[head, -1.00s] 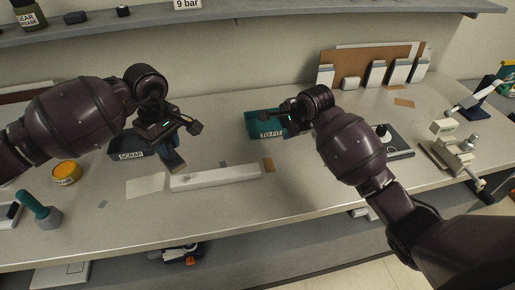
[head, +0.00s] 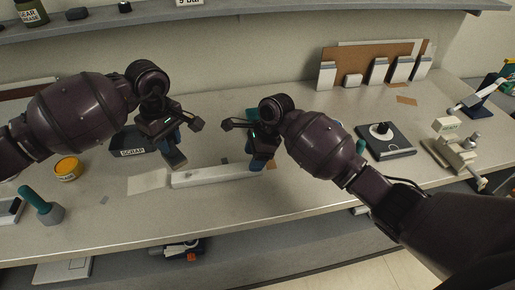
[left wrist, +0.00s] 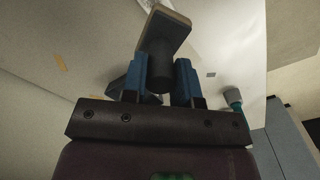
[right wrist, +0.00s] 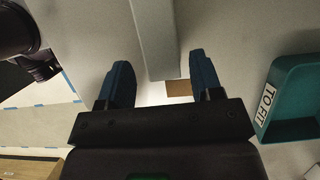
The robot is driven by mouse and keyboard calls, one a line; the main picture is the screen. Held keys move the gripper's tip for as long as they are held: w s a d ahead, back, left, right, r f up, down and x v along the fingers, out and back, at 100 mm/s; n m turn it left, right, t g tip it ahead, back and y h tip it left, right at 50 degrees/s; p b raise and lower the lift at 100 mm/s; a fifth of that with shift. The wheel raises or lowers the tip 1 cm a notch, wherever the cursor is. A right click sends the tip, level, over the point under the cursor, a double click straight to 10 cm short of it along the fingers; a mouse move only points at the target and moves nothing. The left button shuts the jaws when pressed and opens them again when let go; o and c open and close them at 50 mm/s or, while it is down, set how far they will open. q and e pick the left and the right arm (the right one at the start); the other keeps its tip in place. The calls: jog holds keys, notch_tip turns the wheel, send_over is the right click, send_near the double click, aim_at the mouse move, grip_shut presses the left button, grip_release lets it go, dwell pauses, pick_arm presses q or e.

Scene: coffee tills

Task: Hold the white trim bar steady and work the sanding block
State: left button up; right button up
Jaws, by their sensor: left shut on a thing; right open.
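The white trim bar (head: 215,176) lies flat on the bench, and its near end shows in the right wrist view (right wrist: 155,40). My left gripper (head: 172,143) is shut on the dark handle of the sanding block (head: 176,162). The block's tan-edged pad shows in the left wrist view (left wrist: 165,30). It is at the bar's left end; I cannot tell whether it touches the bar. My right gripper (head: 261,165) is open at the bar's right end.
The dark SCRAP bin (head: 128,145) stands behind the left gripper. The teal TO FIT bin (right wrist: 292,95) is mostly hidden by my right arm in the head view. A pale sheet (head: 147,182) lies left of the bar. An orange tin (head: 67,169) stands further left.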

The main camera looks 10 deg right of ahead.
jog(key=shift+x, duration=2)
jog(key=shift+r, duration=0.1)
grip_shut()
jog(key=shift+o, duration=0.8)
grip_release()
jog(key=shift+c, duration=0.3)
jog(key=c, duration=1.1)
jog(key=shift+c, duration=0.2)
